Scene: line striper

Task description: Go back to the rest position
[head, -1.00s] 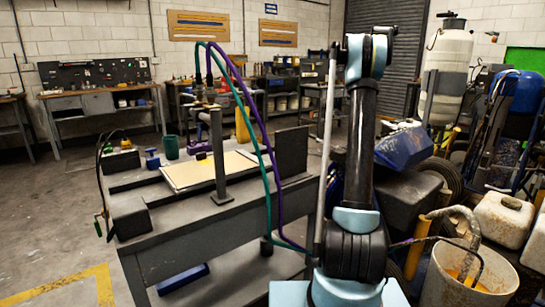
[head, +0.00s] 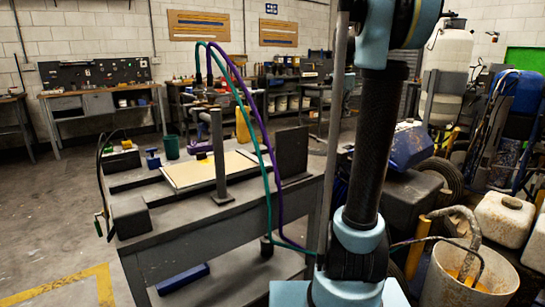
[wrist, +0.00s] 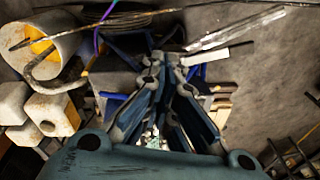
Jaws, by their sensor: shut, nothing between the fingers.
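My gripper (wrist: 168,62) shows in the wrist view with its fingertips together and nothing between them. It is out of sight in the head view, where my arm rises in front of the right half of the picture and runs out of the top edge. In the wrist view the gripper hangs over blurred floor and equipment, and I see no contact with any of it.
A grey workbench (head: 233,232) with a pale board (head: 205,170) stands left of my arm. A bucket (head: 455,285) with a hose, also in the wrist view (wrist: 42,48), and white jugs (head: 502,218) crowd the right. Floor (head: 50,225) at the left is clear.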

